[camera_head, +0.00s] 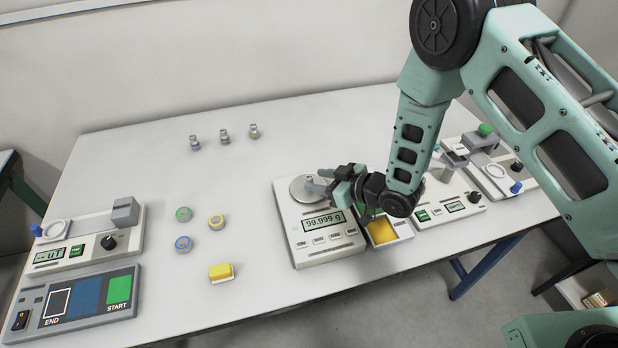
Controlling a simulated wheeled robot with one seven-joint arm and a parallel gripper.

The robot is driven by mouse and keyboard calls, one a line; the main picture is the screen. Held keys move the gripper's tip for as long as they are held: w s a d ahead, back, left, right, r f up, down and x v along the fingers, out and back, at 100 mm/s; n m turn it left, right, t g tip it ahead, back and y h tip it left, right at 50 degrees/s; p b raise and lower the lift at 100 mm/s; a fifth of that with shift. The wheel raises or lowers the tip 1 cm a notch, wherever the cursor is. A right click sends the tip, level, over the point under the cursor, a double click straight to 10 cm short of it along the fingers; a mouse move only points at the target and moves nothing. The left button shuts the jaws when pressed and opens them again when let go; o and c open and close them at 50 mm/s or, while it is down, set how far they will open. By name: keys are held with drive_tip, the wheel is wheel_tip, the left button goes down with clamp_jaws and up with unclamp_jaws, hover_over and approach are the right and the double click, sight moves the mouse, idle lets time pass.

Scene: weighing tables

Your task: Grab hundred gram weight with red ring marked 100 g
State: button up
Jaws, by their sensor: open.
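My gripper (316,182) is open at the right side of the round pan (299,190) of the middle scale (330,254), low over it. The scale's display reads 99.999 g. Greyish shapes show at the fingertips, and I cannot tell a weight there from the fingers themselves. No red ring or 100 g mark can be made out in this view. Three small metal weights stand in a row at the back of the table: a left one (194,143), a middle one (224,135) and a right one (254,131) with a brownish band.
A green-ringed (183,214), a yellow-ringed (216,222) and a blue-ringed round piece (183,244) lie left of the scale, with a yellow block (221,272) nearer the front. A device (128,239) and a START/END panel (62,334) stand at the left. More instruments (463,207) stand at right.

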drive_tip(key=shift+x, duration=1.1)
clamp_jaws()
drive_tip(key=shift+r, duration=0.1)
